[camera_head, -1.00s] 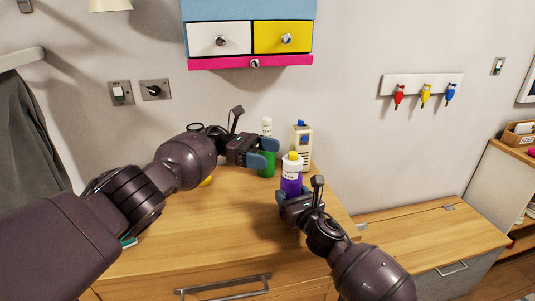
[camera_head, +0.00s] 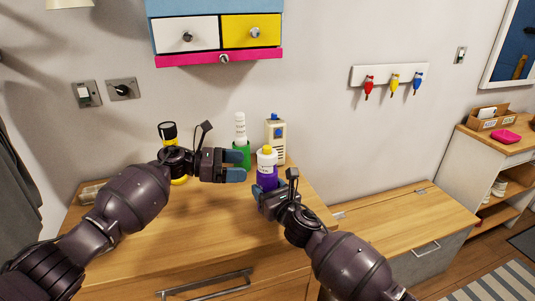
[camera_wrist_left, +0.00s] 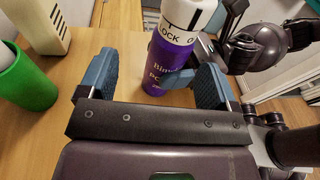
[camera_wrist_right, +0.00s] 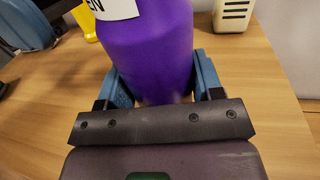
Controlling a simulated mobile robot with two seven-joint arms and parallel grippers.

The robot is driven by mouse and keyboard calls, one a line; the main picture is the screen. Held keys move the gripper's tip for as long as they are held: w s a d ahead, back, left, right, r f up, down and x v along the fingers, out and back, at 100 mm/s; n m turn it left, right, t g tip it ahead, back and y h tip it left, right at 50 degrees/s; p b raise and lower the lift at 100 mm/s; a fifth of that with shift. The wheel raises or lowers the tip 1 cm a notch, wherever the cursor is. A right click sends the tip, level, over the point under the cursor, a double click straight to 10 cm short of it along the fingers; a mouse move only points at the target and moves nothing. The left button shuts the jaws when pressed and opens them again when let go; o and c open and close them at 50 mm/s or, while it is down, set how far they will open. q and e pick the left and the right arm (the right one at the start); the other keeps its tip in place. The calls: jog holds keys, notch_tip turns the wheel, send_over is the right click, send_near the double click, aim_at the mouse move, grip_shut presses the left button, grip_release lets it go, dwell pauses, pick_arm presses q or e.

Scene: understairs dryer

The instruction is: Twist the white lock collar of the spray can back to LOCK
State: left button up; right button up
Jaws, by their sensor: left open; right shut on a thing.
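The purple spray can (camera_head: 267,177) stands upright with a white collar (camera_head: 267,158) and a yellow cap. My right gripper (camera_head: 268,192) is shut on its purple body, which also shows between the fingers in the right wrist view (camera_wrist_right: 150,50). My left gripper (camera_head: 235,167) is open, just left of the can near collar height. In the left wrist view the can (camera_wrist_left: 172,62) shows in the gap between the open fingers, seemingly untouched. There the white collar (camera_wrist_left: 180,28) shows the word LOCK and dark marks.
A green bottle (camera_head: 241,153) with a white top stands close behind the left gripper. A cream box (camera_head: 275,135) with a blue top is behind the can. A yellow container (camera_head: 178,180) is partly hidden by my left arm. The wooden top (camera_head: 215,225) is clear in front.

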pick_arm(q)
jog(key=n+t, duration=0.3)
jog(key=t, duration=0.3)
send_near(267, 152)
jog(key=x, duration=0.3)
jog(key=f+x, duration=0.1)
jog(key=x, duration=0.3)
jog(key=w+x, duration=0.1)
jog(key=x, duration=0.2)
jog(key=shift+w+d+f, duration=0.1)
jog(key=shift+f, duration=0.05)
jog(key=c, duration=0.9)
